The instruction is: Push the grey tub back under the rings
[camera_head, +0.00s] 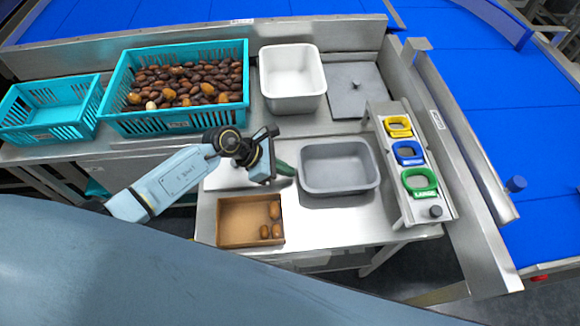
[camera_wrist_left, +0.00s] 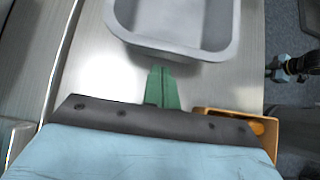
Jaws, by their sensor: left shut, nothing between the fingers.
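The grey tub (camera_head: 340,187) sits empty on the steel table, left of the rings. The yellow ring (camera_head: 398,126), blue ring (camera_head: 408,153) and green ring (camera_head: 420,182) stand in a row on a sloped metal holder (camera_head: 393,190). My left gripper (camera_head: 287,169) is shut and empty, with its green fingertips at the tub's left side. In the left wrist view the shut green fingers (camera_wrist_left: 162,88) point at the near wall of the tub (camera_wrist_left: 175,45). Whether they touch it I cannot tell.
A brown tray (camera_head: 222,228) with a few dates lies in front of my left gripper. Behind stand a white tub (camera_head: 291,105), a teal crate full of dates (camera_head: 175,127) and an empty teal crate (camera_head: 50,134). A blue conveyor (camera_head: 525,120) runs on the right.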

